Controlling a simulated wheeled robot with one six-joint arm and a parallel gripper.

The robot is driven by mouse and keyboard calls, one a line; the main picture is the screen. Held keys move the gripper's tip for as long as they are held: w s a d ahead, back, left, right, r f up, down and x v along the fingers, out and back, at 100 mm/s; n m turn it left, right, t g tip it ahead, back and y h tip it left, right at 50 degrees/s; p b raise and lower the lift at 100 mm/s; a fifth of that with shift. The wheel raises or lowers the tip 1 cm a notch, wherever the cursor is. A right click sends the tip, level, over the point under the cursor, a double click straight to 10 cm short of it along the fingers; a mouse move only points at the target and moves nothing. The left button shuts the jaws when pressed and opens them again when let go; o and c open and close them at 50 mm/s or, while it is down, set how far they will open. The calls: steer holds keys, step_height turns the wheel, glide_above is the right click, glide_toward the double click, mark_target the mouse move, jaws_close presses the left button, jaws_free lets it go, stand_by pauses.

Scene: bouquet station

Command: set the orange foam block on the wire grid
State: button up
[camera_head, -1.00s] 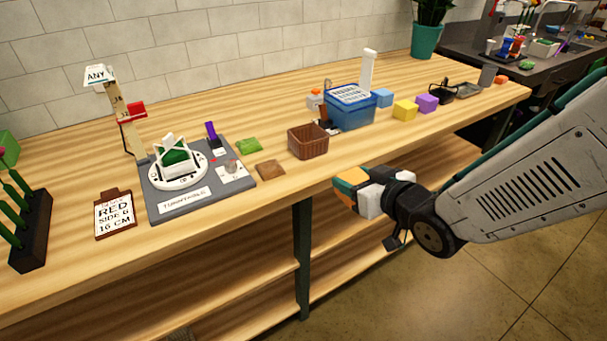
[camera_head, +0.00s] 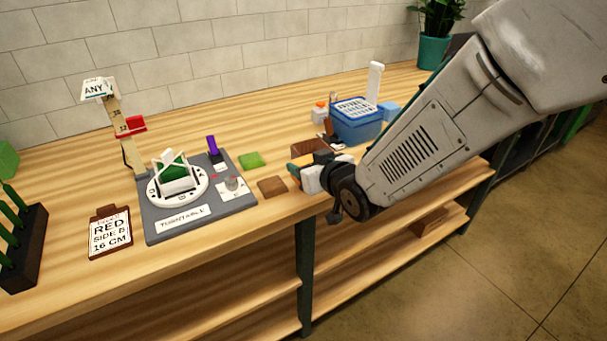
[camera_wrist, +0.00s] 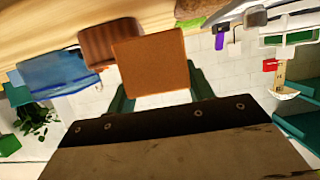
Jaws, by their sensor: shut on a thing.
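The orange foam block (camera_wrist: 149,66) is held between the green fingers of my gripper (camera_wrist: 160,90) in the wrist view. A white wire grid (camera_head: 356,107) lies on top of a blue tub (camera_head: 357,128), behind and to the right of my gripper. The tub also shows at the left of the wrist view (camera_wrist: 57,73). My arm hides things to its right.
A tall white post (camera_head: 374,82) and a light blue block (camera_head: 390,108) are by the tub. A turntable board (camera_head: 220,197), green pad (camera_head: 251,160) and brown pad (camera_head: 272,187) lie left.

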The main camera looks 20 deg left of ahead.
steer(key=f, duration=0.3)
steer(key=shift+a, duration=0.2)
steer(key=shift+w+d+f, duration=0.1)
steer(key=shift+d+f, duration=0.05)
steer(key=shift+f, duration=0.15)
steer(key=shift+f, duration=0.15)
steer(key=o, duration=0.9)
steer(key=shift+o, duration=0.2)
steer(key=shift+s+d+r, duration=0.15)
steer(key=shift+s+r, duration=0.1)
steer(key=shift+r, duration=0.05)
steer(key=v, duration=1.1)
steer(key=shift+d, duration=0.2)
steer(key=shift+s+r, duration=0.1)
